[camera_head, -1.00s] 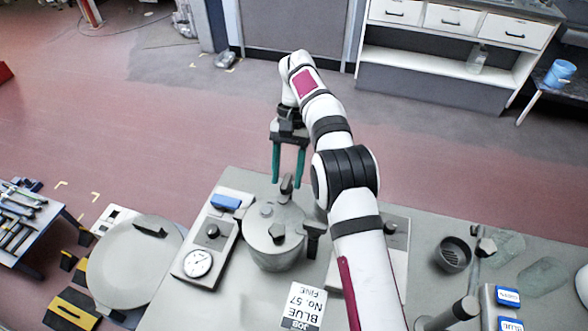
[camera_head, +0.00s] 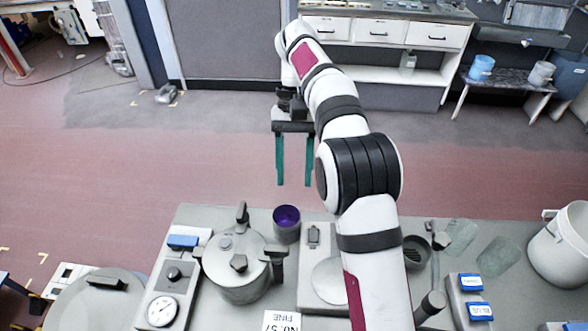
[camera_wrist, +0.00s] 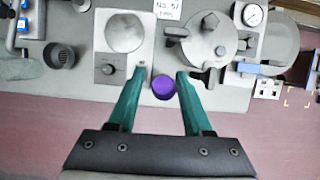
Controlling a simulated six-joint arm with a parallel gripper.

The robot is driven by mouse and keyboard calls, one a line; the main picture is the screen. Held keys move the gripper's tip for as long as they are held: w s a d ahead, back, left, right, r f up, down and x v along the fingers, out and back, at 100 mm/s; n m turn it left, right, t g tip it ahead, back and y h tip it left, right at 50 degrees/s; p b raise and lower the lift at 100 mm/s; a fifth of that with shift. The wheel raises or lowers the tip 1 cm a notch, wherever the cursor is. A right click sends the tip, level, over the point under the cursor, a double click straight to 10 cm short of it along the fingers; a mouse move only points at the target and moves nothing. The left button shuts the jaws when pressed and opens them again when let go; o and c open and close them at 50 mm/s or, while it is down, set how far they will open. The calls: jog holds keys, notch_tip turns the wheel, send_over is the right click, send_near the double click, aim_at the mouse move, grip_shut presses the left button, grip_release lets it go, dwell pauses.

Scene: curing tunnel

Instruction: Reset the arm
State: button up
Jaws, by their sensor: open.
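My gripper (camera_head: 294,160) has two green fingers spread apart with nothing between them. In the head view it hangs above and beyond the far edge of the grey table (camera_head: 190,215), fingers pointing down. It also shows in the wrist view (camera_wrist: 160,100), where its fingertips reach towards the table's edge. A purple-topped cup (camera_head: 287,217) stands on the table near that edge. In the wrist view the purple cup (camera_wrist: 163,87) appears between the fingertips, but the head view shows the fingers clear of it.
A lidded grey pot (camera_head: 235,270) stands left of the cup, beside a gauge panel (camera_head: 163,310). A plate device (camera_head: 330,285) sits to its right. Blue-labelled boxes (camera_head: 471,283) and a white bucket (camera_head: 560,250) are farther right.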

jog(key=s+d+r+m+t, duration=0.1)
jog(key=s+d+r, duration=0.25)
jog(key=s, duration=0.35)
jog(key=s+d+r+m+t, duration=0.1)
jog(key=s+d+r, duration=0.1)
jog(key=s+d, duration=0.3)
jog(key=s+f+m+t+y, duration=0.1)
jog(key=s+f, duration=0.3)
jog(key=s, duration=0.4)
jog(key=s+d+f+m+t, duration=0.1)
jog(key=s+f, duration=0.3)
jog(key=s, duration=0.4)
jog(key=shift+s+d+f+m+y, duration=0.15)
jog(key=shift+s+f+m+y, duration=0.2)
jog(key=shift+m, duration=0.55)
